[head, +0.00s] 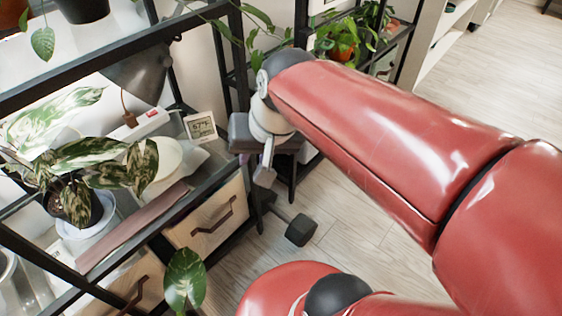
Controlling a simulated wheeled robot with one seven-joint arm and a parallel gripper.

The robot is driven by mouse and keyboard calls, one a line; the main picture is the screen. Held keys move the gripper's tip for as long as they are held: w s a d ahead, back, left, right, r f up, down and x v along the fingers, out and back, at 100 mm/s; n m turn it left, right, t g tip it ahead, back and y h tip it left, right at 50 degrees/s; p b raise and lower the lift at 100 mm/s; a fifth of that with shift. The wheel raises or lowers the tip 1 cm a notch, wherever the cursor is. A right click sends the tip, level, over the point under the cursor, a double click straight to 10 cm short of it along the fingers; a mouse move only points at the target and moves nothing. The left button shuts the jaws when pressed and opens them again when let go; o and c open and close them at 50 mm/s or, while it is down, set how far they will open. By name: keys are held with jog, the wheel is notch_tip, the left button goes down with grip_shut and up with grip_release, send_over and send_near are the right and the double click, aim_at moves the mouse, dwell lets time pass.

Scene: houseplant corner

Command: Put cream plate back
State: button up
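A pale cream rounded thing (168,160), which looks like the cream plate, is on the glass shelf at the left, behind the variegated leaves. The leaves cover its left part, and I cannot tell whether it lies flat or leans. My gripper (265,172) is to the right of the shelf, just past the small thermometer display, and apart from the cream thing. It is small and partly hidden by my wrist, so its fingers and anything between them do not show clearly.
A dark potted plant (76,204) stands in a white saucer on the shelf. The thermometer display (200,127) is near the shelf's right end, above a wooden drawer (208,212). Black shelf posts and trailing leaves (184,281) are close by. Wooden floor (495,75) is open at upper right.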

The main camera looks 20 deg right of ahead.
jog(key=s+d+n+t+h, duration=0.1)
jog(key=s+d+n, duration=0.1)
jog(key=s, duration=0.3)
jog(key=shift+s+d+f+n+h, duration=0.3)
jog(key=shift+d+f+h, duration=0.1)
jog(key=shift+d, duration=0.4)
